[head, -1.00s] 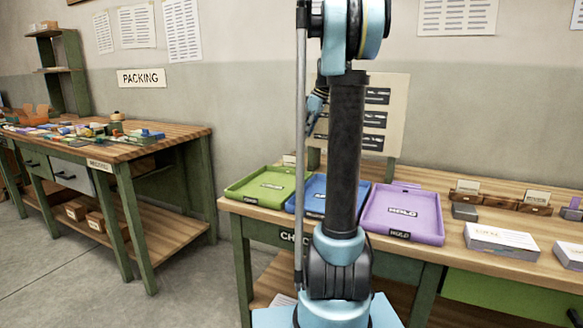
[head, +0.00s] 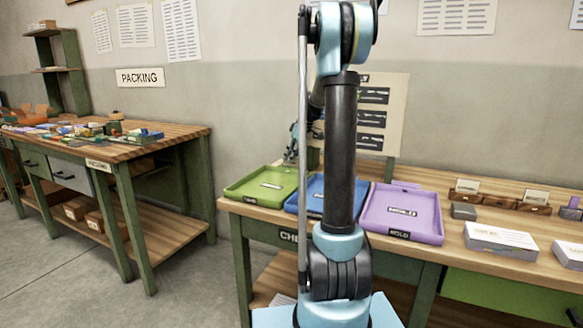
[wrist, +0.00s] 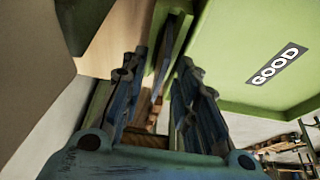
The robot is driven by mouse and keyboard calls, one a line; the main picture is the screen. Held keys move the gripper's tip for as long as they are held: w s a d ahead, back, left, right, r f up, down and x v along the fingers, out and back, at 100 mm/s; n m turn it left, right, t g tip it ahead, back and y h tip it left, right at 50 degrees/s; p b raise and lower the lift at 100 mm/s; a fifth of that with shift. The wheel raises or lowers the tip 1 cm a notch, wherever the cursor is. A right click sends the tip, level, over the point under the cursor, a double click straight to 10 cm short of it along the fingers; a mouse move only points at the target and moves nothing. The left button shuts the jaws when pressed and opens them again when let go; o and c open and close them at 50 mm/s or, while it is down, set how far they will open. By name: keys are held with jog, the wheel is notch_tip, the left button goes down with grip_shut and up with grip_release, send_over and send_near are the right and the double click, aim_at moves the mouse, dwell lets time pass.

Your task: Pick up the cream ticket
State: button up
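My gripper (head: 291,153) is at the back edge of the table, behind the green tray (head: 246,194). In the wrist view my gripper (wrist: 160,75) is open, with a gap between its two dark blue fingers and no ticket clearly held. The green tray, labelled GOOD, shows in the wrist view (wrist: 222,72) beside the right finger. I cannot clearly make out the cream ticket near the fingers. Pale cards stand in wooden holders at the right, one card (head: 467,186) left of another (head: 537,196); I cannot tell whether either is the cream ticket.
A blue tray (head: 312,206) and a purple tray (head: 402,208) stand right of the green one. A sign board (head: 391,120) rises behind them. White boxes (head: 501,239) lie at the right. The packing table (head: 178,139) is at the left.

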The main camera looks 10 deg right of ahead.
jog(key=shift+x, duration=0.75)
jog(key=shift+c, duration=0.3)
grip_shut()
